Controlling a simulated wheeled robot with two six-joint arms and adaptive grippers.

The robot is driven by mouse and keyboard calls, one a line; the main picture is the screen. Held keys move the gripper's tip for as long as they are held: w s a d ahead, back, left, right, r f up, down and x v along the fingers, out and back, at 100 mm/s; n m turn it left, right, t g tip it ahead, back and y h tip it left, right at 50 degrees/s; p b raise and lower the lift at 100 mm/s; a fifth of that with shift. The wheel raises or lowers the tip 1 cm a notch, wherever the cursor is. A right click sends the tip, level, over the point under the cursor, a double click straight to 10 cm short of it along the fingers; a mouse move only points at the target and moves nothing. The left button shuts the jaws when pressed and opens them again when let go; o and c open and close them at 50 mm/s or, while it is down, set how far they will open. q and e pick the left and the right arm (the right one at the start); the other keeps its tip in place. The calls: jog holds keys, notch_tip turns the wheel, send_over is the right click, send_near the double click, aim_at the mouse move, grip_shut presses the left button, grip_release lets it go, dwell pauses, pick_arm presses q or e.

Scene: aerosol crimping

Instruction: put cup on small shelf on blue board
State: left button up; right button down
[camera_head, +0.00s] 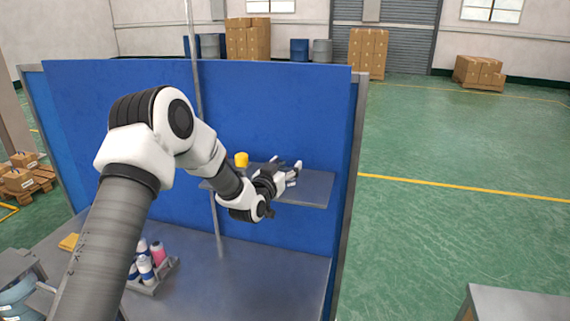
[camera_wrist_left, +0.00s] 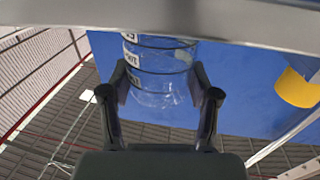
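The clear cup (camera_wrist_left: 160,75), with dark printed marks, shows upside down in the wrist view. The grey small shelf (camera_head: 312,190) on the blue board (camera_head: 285,115) shows in the head view; its edge (camera_wrist_left: 230,28) crosses the top of the wrist view and hides the cup's base. I cannot tell whether the cup touches the shelf. My left gripper (camera_wrist_left: 160,85) has one finger on each side of the cup, its pads apparently against it. In the head view the left gripper (camera_head: 290,175) is over the shelf. My right gripper is not in view.
A yellow object (camera_head: 241,160) sits at the shelf's left end and also shows in the wrist view (camera_wrist_left: 298,88). The table's right part is clear.

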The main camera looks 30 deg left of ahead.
pick_arm(q)
jog(key=o, duration=0.4)
jog(key=shift+s+d+r, duration=0.1)
jog(key=shift+s, duration=0.05)
jog(key=shift+r, duration=0.1)
jog(key=s+b, duration=0.1)
jog(key=s, duration=0.1)
jog(key=s+f+b, duration=0.1)
jog(key=s, duration=0.1)
jog(key=shift+d, duration=0.1)
jog(key=s+b, duration=0.1)
jog(key=s, duration=0.1)
jog(key=s+b, duration=0.1)
jog(key=s, duration=0.2)
jog(key=s+d+b, duration=0.1)
jog(key=s, duration=0.2)
jog(key=shift+r, duration=0.35)
